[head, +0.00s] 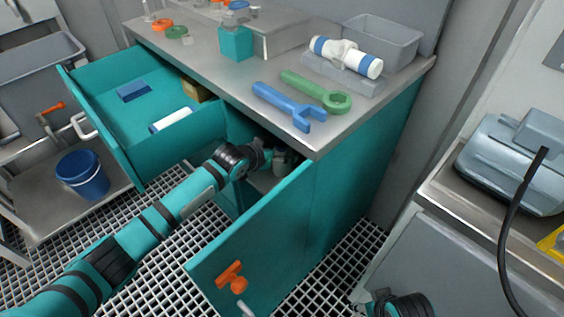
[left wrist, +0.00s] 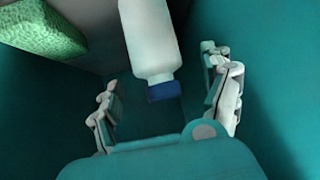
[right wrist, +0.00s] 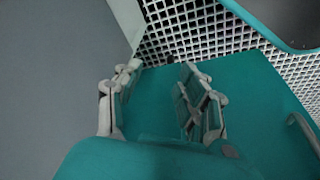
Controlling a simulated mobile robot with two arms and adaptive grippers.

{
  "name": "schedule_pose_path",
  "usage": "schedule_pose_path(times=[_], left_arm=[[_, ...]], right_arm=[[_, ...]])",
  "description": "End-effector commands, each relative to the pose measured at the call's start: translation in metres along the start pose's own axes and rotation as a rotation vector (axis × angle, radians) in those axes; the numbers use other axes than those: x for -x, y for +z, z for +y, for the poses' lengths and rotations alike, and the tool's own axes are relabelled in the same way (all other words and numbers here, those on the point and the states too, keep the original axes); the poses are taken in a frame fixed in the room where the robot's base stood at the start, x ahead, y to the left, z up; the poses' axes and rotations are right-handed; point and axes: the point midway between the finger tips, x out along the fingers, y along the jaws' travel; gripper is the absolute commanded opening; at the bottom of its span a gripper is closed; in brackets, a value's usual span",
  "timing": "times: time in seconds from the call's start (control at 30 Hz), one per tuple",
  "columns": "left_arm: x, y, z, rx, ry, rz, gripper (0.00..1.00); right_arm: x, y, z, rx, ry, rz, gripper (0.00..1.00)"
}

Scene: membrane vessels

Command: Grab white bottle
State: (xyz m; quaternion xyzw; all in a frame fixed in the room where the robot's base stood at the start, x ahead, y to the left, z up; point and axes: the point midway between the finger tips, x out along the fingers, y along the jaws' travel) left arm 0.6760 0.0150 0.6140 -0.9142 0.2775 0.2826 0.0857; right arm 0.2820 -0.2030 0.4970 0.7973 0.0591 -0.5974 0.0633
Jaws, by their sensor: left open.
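The white bottle (left wrist: 150,40) with a blue cap (left wrist: 164,91) shows in the left wrist view inside the teal cabinet, its cap end towards me. My left gripper (left wrist: 162,84) is open, with its fingers on either side of the cap end and gaps between them and the bottle. In the head view my left gripper (head: 281,162) reaches into the cabinet behind the open door, and the bottle cannot be made out there. My right gripper (right wrist: 160,92) is open and empty in the right wrist view, away from the cabinet opening.
A green sponge-like block (left wrist: 42,28) lies left of the bottle. The open cabinet door (head: 255,240) and pulled-out drawer (head: 175,150) flank my left arm. Wrenches (head: 290,107) and a blue-banded white vessel (head: 346,57) lie on the counter. A blue bucket (head: 83,178) stands left.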

Motion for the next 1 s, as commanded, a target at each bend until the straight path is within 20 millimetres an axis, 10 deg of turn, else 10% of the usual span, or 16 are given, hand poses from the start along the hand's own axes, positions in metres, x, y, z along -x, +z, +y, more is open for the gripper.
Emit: schedule_pose_path(times=[0.53,1.0], left_arm=[[-0.028,0.0,0.001,0.001,0.0,0.0,0.82],[-0.027,0.0,0.001,0.0,0.0,-0.001,0.2]], right_arm=[[0.041,-0.002,0.002,-0.002,0.004,0.019,0.4],[0.04,-0.002,0.002,-0.002,0.004,0.02,0.4]])
